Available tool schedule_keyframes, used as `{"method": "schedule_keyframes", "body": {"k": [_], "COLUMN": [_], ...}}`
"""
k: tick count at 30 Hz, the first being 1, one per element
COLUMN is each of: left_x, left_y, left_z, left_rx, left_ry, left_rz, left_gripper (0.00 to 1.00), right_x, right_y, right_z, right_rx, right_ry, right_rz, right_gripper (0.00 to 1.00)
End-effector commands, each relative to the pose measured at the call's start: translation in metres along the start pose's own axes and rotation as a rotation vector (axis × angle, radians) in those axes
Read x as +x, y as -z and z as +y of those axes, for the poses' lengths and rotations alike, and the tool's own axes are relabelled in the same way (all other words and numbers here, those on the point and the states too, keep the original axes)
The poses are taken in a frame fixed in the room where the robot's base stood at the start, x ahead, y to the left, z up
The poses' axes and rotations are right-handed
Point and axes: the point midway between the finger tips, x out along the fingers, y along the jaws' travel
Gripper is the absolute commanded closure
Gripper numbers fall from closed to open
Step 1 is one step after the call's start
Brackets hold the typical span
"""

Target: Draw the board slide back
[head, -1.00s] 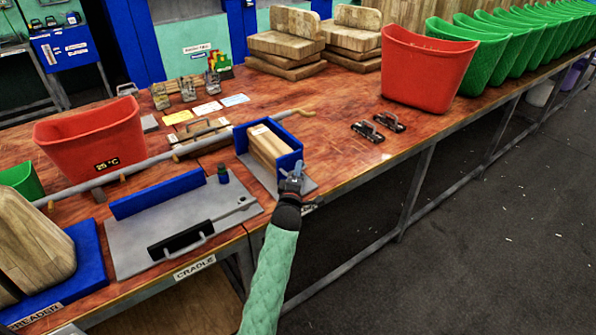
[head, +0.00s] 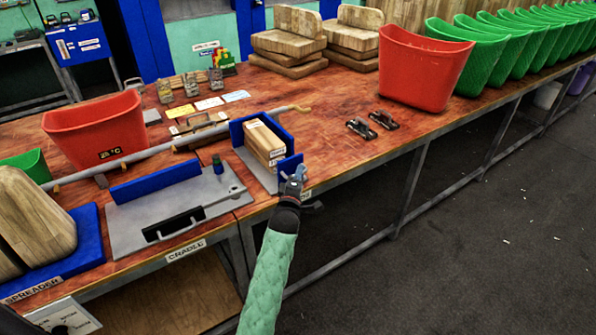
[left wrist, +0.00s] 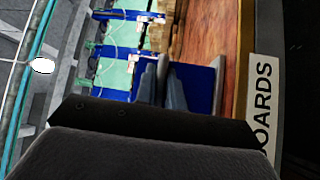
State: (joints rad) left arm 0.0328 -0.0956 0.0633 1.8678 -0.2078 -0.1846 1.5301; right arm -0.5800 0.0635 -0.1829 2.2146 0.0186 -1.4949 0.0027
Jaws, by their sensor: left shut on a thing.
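The board slide is a blue upright plate (head: 288,166) at the front of a grey bed with a blue back wall (head: 238,133). Light wooden boards (head: 262,143) stand between the wall and the plate. My left gripper (head: 295,179) is shut at the near side of the plate, on what looks like its grip. The grip itself is mostly hidden by the fingers. In the left wrist view the gripper fingers (left wrist: 160,82) point at the blue plate (left wrist: 199,88). My right gripper is not in view.
A label reading "OARDS" (left wrist: 263,105) is on the table edge. Left of the slide lies a grey cradle plate (head: 160,213) with a black handle. A long grey bar (head: 140,157) crosses behind it.

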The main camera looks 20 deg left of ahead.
Motion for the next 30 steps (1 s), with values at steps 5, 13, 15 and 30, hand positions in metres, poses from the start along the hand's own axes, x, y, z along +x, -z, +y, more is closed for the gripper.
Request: {"method": "schedule_keyframes", "body": {"k": [5, 13, 15, 30], "left_x": [-0.006, -0.007, -0.007, -0.016], "left_y": [-0.005, -0.007, -0.007, -0.005], "left_z": [0.000, -0.001, -0.001, -0.001], "left_rx": [-0.003, -0.003, -0.003, -0.002], "left_ry": [0.002, 0.004, 0.004, 0.002], "left_rz": [0.000, -0.001, -0.001, 0.000], "left_gripper": [1.00, 1.00, 0.77, 0.67], "right_x": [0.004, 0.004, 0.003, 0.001], "right_y": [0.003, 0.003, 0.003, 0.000], "right_z": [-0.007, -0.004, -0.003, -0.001], "right_rx": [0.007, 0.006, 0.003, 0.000], "right_ry": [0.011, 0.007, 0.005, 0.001], "right_rz": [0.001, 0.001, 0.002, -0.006], "right_gripper": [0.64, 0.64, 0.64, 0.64]}}
